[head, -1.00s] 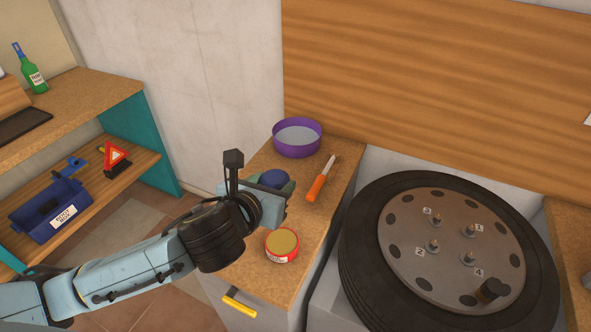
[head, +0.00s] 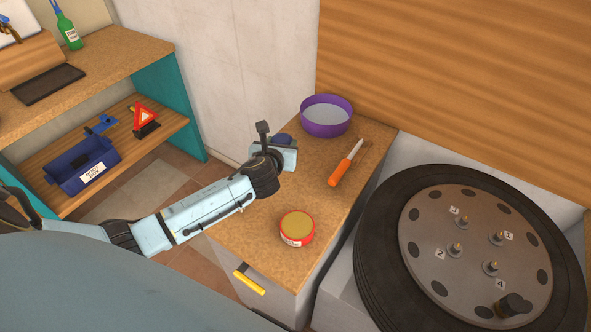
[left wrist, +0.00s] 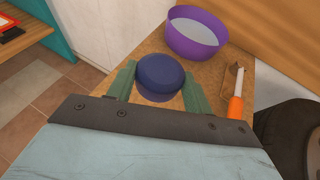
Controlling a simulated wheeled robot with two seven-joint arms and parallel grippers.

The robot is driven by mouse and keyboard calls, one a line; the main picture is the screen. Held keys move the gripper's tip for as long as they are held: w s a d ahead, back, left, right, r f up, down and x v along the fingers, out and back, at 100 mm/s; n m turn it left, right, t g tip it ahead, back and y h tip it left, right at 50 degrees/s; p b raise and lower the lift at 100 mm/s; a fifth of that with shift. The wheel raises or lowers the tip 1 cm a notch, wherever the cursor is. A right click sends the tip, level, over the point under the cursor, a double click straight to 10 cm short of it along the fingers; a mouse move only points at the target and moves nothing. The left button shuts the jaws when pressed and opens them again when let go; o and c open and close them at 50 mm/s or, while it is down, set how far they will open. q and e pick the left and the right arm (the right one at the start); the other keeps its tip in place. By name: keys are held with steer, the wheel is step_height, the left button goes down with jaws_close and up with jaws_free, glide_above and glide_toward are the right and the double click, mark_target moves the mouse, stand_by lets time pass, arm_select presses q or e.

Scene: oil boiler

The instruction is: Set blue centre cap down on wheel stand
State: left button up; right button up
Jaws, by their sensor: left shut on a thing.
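The blue centre cap (left wrist: 160,76) is between the green fingers of my left gripper (left wrist: 158,88) in the left wrist view, and the gripper is shut on it. In the head view the cap (head: 283,140) shows only partly behind the gripper (head: 285,147), over the far left part of the counter. I cannot tell whether the cap touches the counter. The wheel (head: 475,245) lies flat at the right, its grey disc carrying numbered studs and a black knob. I cannot tell which surface is the wheel stand. My right gripper is not in view.
A purple bowl (head: 326,116) stands at the back of the wooden counter (head: 262,222). An orange-handled tool (head: 346,164) and a red tin (head: 297,229) lie nearer. A blue bin (head: 83,165) and a warning triangle (head: 145,117) sit on the left shelf.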

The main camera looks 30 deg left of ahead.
arm_select(q)
step_height(320, 180, down, 5)
steer(key=shift+f+b, duration=0.1)
steer(key=shift+b, duration=0.65)
step_height(320, 180, down, 3)
steer(key=shift+d+f+b, duration=0.1)
steer(key=shift+b, duration=0.65)
steer(key=shift+f, duration=0.1)
steer(key=shift+f, duration=0.2)
steer(key=o, duration=1)
steer(key=shift+r, duration=0.1)
steer(key=shift+c, duration=0.2)
